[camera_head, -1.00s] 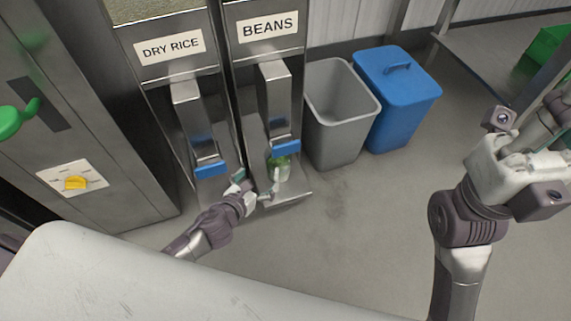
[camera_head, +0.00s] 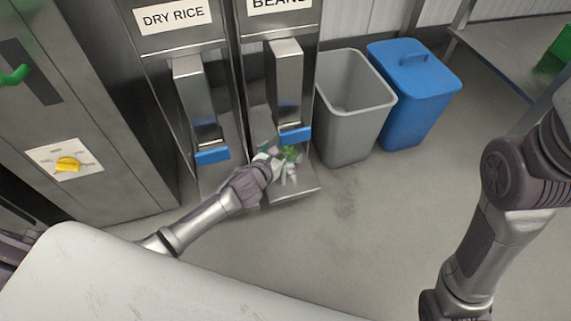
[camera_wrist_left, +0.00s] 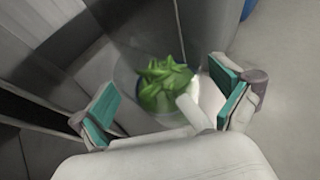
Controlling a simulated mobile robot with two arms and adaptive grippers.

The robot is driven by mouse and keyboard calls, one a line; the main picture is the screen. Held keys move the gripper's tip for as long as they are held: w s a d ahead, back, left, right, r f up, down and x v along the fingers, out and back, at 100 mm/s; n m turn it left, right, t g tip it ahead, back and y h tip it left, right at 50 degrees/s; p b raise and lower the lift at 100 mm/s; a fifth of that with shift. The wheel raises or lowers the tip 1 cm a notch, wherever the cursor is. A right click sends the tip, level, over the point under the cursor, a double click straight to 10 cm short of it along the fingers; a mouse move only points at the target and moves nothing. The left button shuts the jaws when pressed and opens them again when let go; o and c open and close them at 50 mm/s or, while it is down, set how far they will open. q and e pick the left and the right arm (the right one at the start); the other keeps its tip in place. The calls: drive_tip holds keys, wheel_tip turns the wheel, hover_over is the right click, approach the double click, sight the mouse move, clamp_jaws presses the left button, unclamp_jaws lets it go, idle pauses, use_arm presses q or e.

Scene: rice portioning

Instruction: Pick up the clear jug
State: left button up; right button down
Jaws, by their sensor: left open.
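The clear jug (camera_wrist_left: 128,82) stands on the lower shelf under the BEANS dispenser, and green contents show in or through it. In the head view the jug (camera_head: 291,154) is partly covered by my left gripper (camera_head: 279,160). In the left wrist view my left gripper (camera_wrist_left: 172,104) is open, its two green-padded fingers apart on either side of the jug's near side. A pale bar, perhaps the jug's handle, lies between the fingers. I cannot tell whether either finger touches the jug. My right gripper is out of view; only my right arm shows.
The beans dispenser's blue lever (camera_head: 295,134) hangs just above the jug. The dry rice dispenser's blue lever (camera_head: 212,155) is to the left. A grey bin (camera_head: 352,110) and a blue lidded bin (camera_head: 415,90) stand at right. The floor in front is clear.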

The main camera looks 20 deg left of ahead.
use_arm(q)
drive_tip(key=shift+w, duration=0.1)
drive_tip(key=shift+c, duration=0.2)
drive_tip(key=c, duration=1.6)
drive_tip(key=shift+r, duration=0.1)
